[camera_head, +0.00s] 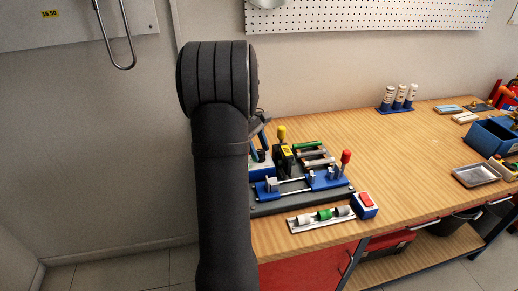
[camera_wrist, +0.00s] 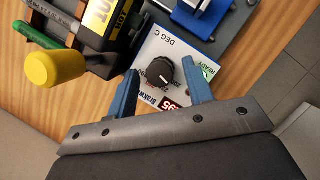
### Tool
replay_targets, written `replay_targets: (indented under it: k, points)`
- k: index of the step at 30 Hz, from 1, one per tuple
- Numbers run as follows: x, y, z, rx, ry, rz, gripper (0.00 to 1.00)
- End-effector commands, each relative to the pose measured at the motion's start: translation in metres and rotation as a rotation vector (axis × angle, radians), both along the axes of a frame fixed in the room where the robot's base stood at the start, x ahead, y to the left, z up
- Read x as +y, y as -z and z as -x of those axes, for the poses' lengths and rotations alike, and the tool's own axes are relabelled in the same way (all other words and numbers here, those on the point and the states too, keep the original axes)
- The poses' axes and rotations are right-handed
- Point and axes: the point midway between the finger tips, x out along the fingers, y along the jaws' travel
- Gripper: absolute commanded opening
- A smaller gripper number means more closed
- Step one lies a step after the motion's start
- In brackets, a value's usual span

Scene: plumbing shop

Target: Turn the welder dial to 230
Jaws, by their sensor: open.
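The black round welder dial (camera_wrist: 160,72) sits on a white panel (camera_wrist: 154,48) marked "DEG C" and "READY" in the wrist view. Part of its number scale shows beside it. A red digital display (camera_wrist: 172,102) near it shows digits that look like 195, partly covered. My gripper (camera_wrist: 159,75) is open, with one blue finger on each side of the dial. I cannot tell whether either finger touches it. In the head view the welder bench unit (camera_head: 290,207) stands on the table; my arm hides the dial and most of my gripper.
A yellow-knobbed lever (camera_wrist: 55,68) stands close to the dial in the wrist view. The wooden table (camera_head: 415,165) is clear in the middle.

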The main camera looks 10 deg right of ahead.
Motion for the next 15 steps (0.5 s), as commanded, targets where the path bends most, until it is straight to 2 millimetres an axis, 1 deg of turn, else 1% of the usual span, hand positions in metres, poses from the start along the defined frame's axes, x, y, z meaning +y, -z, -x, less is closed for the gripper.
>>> replay_targets:
  k: [8,9,14,15]
  points:
    - [-0.0008,0.0023,0.0005,-0.001,0.000,0.001,0.47]
    - [-0.0007,0.0023,0.0004,-0.001,0.000,0.001,0.45]
    - [-0.0007,0.0023,0.0004,-0.001,0.000,0.001,0.14]
    - [-0.0006,0.0022,0.0004,-0.001,0.000,0.001,0.06]
